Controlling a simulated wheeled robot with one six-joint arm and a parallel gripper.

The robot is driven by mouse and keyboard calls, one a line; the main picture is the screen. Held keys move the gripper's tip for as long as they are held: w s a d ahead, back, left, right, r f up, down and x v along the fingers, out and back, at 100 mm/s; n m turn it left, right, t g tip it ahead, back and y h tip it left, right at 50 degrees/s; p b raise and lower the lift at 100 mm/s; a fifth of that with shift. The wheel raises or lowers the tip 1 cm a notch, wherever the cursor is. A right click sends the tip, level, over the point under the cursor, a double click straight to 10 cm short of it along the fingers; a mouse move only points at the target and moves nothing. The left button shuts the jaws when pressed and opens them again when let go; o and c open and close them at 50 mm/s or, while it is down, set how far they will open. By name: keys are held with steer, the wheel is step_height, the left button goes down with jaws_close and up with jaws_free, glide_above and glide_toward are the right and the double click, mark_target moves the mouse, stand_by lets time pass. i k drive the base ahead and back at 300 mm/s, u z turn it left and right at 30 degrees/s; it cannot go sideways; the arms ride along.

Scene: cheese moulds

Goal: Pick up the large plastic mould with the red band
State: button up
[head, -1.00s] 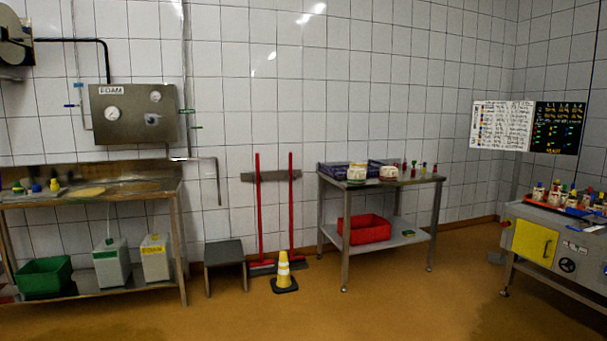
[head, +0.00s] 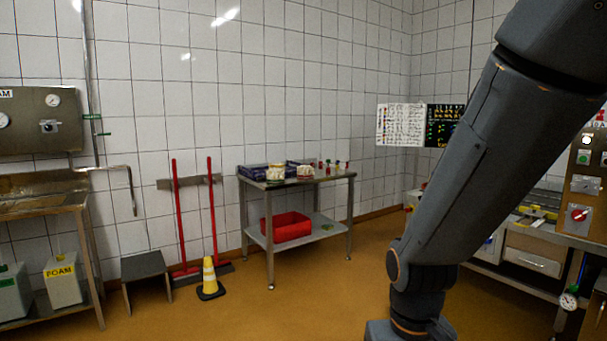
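Two pale, tub-like things stand on the steel table (head: 310,181) by the back wall. The right one (head: 306,175) shows some red and may be the mould with the red band. The left one (head: 276,173) shows yellowish and greenish colour. Both are too small to tell their bands clearly. My arm crosses the right side of the head view, well in front of the table, and hides part of the bench behind it. My gripper is out of view, beyond the bottom edge.
A blue-purple crate (head: 252,172) and several small coloured items (head: 335,166) share the tabletop. A red crate (head: 287,227) sits on its lower shelf. A yellow cone (head: 209,278) and a dark stool (head: 148,281) stand left. Brown floor (head: 300,300) before the table is clear.

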mark_target(302, 172)
steer(key=z, duration=0.65)
steer(key=i, duration=2.15)
steer(key=z, duration=0.2)
steer(key=i, duration=1.45)
steer(key=u, duration=1.15)
steer(key=i, duration=1.05)
steer(key=u, duration=1.1)
steer(key=i, duration=0.75)
steer(key=u, duration=0.05)
